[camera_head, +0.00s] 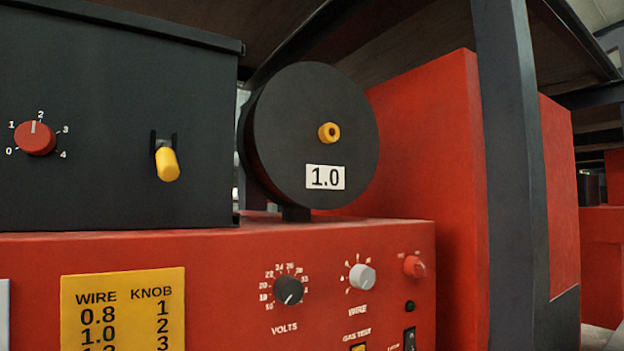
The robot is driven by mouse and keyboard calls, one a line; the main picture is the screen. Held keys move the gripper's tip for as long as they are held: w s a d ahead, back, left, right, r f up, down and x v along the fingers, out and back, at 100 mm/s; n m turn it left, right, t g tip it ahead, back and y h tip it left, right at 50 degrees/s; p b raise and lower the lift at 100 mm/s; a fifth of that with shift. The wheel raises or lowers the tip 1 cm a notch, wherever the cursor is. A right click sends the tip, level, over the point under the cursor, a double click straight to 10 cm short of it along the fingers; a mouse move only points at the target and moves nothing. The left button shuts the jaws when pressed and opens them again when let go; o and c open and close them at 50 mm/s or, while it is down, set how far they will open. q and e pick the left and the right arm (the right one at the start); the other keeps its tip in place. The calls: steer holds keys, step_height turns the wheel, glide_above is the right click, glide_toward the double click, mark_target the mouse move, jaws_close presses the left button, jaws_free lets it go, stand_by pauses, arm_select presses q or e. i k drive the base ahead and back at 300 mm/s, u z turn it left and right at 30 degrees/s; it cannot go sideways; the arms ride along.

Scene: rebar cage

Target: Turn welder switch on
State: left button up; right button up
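The welder is a red cabinet (215,255) with a dark box (90,110) on top. The box has a yellow toggle lever (167,163) in a black bracket, tilted downward. A black rocker switch (409,340) sits at the lower right of the red panel, cut off by the bottom edge. I cannot tell from the picture which one is the welder switch, or the rocker's position. Neither of my grippers is in view.
A red knob (35,138) points near 2. A black VOLTS knob (288,290), a grey WIRE knob (362,277) and a yellow wire chart (122,312) are on the red panel. A round spool marked 1.0 (310,110) stands behind. A dark post (508,150) rises at right.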

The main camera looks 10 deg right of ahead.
mark_target(415, 266)
steer(key=u, duration=2.05)
steer(key=k, duration=0.65)
steer(key=z, duration=1.4)
